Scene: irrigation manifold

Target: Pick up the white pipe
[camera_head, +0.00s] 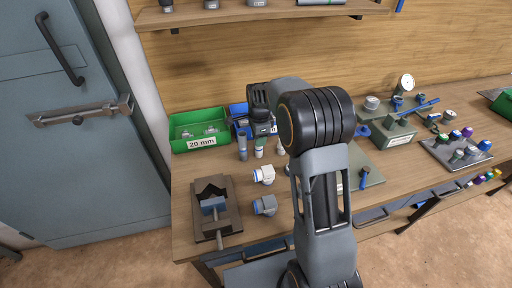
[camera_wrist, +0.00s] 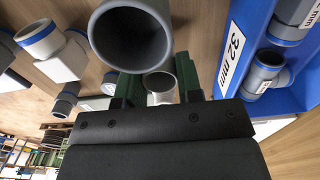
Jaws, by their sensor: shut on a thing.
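The white pipe (camera_wrist: 160,97) stands between the two green fingers of my gripper (camera_wrist: 159,80) in the wrist view, its open end facing the camera. In the head view my gripper (camera_head: 260,141) points down over the bench and is shut on the pipe, whose pale lower part (camera_head: 259,154) shows below the fingers. I cannot tell whether its foot touches the bench. A wider grey pipe (camera_head: 242,148) stands upright just left of it; its open end (camera_wrist: 130,40) looms large in the wrist view.
A green bin (camera_head: 187,146) marked 20 mm and a blue bin (camera_wrist: 262,45) marked 32 mm stand close by. White (camera_head: 264,175) and grey (camera_head: 265,205) fittings lie in front. A vise (camera_head: 215,211) sits at the bench's left. A shelf (camera_head: 265,13) hangs above.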

